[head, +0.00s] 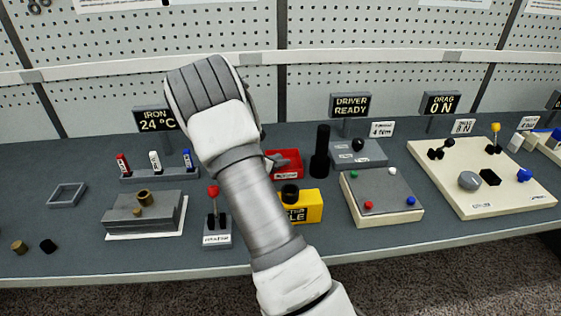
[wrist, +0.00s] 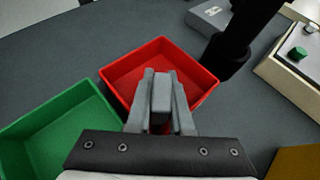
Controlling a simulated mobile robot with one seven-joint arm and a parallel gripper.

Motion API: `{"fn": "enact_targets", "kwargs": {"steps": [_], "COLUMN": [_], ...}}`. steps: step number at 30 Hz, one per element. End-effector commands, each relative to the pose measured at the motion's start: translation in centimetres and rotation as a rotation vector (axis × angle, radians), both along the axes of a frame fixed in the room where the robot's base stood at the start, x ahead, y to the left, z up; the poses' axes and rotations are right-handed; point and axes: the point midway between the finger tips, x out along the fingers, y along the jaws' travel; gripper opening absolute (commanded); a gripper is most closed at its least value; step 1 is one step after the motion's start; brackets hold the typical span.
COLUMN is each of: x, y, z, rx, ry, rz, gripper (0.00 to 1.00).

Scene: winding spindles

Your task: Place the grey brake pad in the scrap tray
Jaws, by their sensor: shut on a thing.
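My gripper (wrist: 162,80) is shut on a grey block, which I take as the grey brake pad (wrist: 161,97), held between its two grey fingers. In the wrist view the pad shows in front of the red tray (wrist: 116,88); its height above the tray floor is hard to tell. The red tray also shows in the head view (head: 291,158), partly behind my arm, with a small label too blurred to read.
A green tray (wrist: 60,118) stands left of the red tray. A tall black cylinder (head: 320,152) stands just right of the red tray. A yellow box (head: 302,206) is in front. A cream board with coloured buttons (head: 382,222) lies further right.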

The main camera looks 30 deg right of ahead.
Motion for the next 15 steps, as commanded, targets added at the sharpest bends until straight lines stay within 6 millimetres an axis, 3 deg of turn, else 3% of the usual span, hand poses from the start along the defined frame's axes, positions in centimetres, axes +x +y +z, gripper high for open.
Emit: {"fn": "enact_targets", "kwargs": {"steps": [6, 7, 9, 12, 15], "x": [0.01, 0.01, -0.01, 0.0, 0.0], "y": [-0.02, -0.02, -0.01, -0.02, -0.02], "z": [-0.34, -0.32, -0.19, -0.18, -0.18], "rx": [-0.001, -0.001, 0.0, 0.0, 0.0], "ry": [0.0, 0.0, 0.0, 0.0, 0.0], "rz": [0.0, 0.0, 0.0, 0.0, 0.0], "gripper": [0.0, 0.21, 0.34, 0.49, 0.49]}}
